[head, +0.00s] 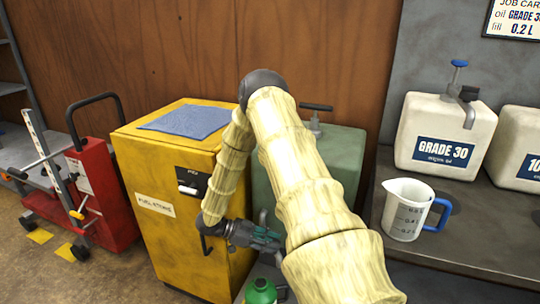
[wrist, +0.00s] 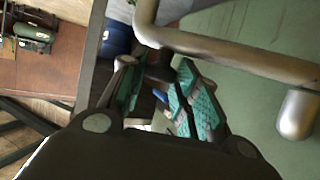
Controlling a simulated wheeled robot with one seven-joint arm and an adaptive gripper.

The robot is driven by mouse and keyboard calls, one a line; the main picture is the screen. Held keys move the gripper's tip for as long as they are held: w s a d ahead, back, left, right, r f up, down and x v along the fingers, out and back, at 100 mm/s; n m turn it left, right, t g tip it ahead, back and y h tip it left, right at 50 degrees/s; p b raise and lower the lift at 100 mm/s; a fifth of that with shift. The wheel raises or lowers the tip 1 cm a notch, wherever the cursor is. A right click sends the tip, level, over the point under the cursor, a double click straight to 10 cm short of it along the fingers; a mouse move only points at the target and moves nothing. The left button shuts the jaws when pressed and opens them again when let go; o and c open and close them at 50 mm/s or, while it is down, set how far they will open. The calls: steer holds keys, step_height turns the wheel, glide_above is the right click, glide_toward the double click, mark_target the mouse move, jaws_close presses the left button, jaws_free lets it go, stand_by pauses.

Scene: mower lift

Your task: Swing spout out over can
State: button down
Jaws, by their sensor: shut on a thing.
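The spout, a bent metal pipe (wrist: 230,58), crosses the top of the wrist view and ends at the right in a downturned nozzle (wrist: 298,115). My gripper (wrist: 165,82) has teal finger pads and is shut at a dark stub that meets the pipe near its bend; the exact contact is partly hidden. In the head view my gripper (head: 275,238) is in front of the green tank (head: 343,155), and my arm hides most of the spout. A green can (head: 262,291) with a capped neck shows at the bottom edge, below my gripper.
The yellow fuel cabinet (head: 165,220) stands close left of my gripper, with a blue cloth (head: 187,121) on top. A red wheeled lift (head: 100,190) is farther left. At right, a bench (head: 465,235) holds a measuring jug (head: 405,210) and a GRADE 30 container (head: 440,125).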

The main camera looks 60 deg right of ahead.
steer(key=c, duration=1.4)
jaws_free()
steer(key=shift+f, duration=0.1)
steer(key=shift+o, duration=0.2)
step_height(320, 180, up, 10)
